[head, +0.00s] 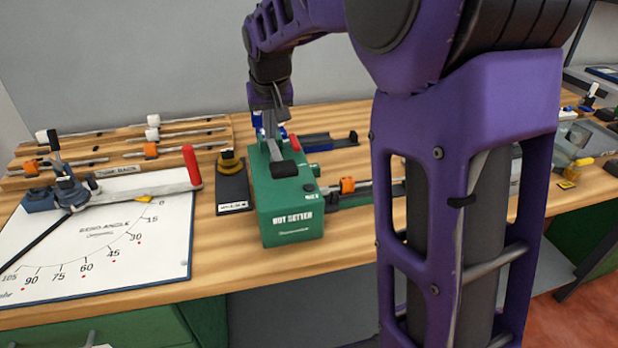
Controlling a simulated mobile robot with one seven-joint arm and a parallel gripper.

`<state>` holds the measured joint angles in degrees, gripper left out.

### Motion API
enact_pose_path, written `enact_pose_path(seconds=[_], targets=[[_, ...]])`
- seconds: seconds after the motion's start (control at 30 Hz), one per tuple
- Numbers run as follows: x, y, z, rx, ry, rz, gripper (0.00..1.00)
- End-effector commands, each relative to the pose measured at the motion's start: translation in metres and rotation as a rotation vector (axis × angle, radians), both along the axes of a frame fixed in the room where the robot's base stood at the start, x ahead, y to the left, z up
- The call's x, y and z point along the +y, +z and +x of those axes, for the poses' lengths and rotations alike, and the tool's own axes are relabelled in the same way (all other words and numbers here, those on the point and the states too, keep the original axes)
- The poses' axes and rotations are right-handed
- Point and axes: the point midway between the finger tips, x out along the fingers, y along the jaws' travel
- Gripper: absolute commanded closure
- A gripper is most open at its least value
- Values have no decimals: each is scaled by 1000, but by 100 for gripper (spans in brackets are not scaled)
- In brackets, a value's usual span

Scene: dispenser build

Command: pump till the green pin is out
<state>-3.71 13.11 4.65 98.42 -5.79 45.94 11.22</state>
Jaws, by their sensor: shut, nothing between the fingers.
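A green box-shaped machine (286,214) with white lettering on its front stands on the wooden bench (222,262). A black pad (284,169) lies on its top, and a small red part (295,142) shows at its far right. My gripper (270,134) is over the far end of the machine, pointing down, with its fingers shut and nothing seen between them. I cannot tell whether it touches the machine. I cannot make out a green pin; the far side of the machine is partly hidden by the gripper.
A white angle board (130,262) with a red-handled lever (192,166) lies to the left. A dark plate with a yellow-black knob (230,162) is close to the machine's left. My purple arm hides the bench's right middle.

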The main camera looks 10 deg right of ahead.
Motion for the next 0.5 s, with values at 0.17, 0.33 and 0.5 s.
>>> enact_pose_path(seconds=[0.17,0.33,0.5], targets=[[0,-3,-2,13,0,-1,100],[0,-2,-2,11,0,-1,100],[0,-1,-2,10,0,-1,100]])
